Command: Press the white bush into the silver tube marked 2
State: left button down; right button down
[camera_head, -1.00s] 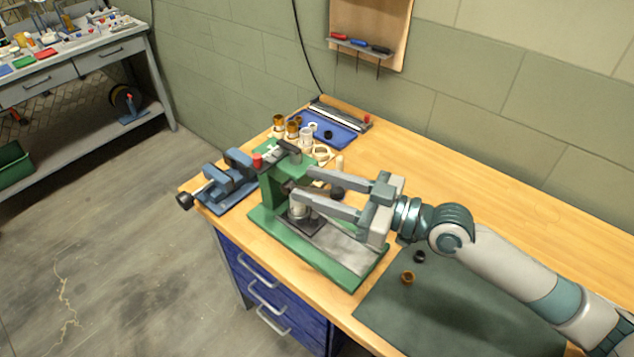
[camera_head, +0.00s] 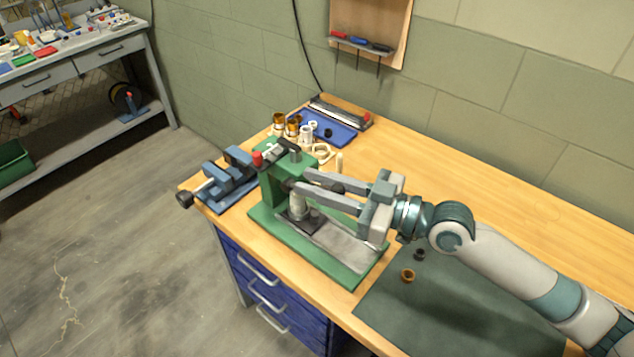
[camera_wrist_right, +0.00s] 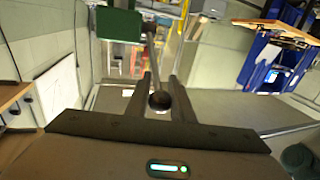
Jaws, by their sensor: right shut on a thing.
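A green arbor press (camera_head: 280,168) stands on the bench. A silver tube (camera_head: 298,207) stands upright on its dark plate, under the press head; no mark on it is readable. I cannot make out the white bush at the tube's top, where my fingers and the press cover the view. My right gripper (camera_head: 303,181) reaches across the press from the right, shut on the lever's black ball knob (camera_head: 338,188). My left gripper is not in view.
A blue vise (camera_head: 228,178) is left of the press. Behind it stand brown and white cylindrical parts (camera_head: 305,134) and a blue tray (camera_head: 335,134). A dark mat (camera_head: 450,305) at the front right holds a brown ring (camera_head: 408,275) and a small black ring (camera_head: 420,255).

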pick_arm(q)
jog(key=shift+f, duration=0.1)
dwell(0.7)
pick_arm(e)
jog(key=b, duration=0.4)
jog(key=shift+s+d+f, duration=0.1)
jog(key=shift+d+f, duration=0.05)
jog(key=shift+f, duration=0.15)
jog(key=c, duration=1.5)
grip_release()
jog(key=shift+c, duration=0.2)
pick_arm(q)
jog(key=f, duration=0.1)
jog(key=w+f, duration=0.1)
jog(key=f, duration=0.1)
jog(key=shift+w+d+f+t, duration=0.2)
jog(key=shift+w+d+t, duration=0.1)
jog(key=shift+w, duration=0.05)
pick_arm(e)
jog(key=shift+d, duration=0.1)
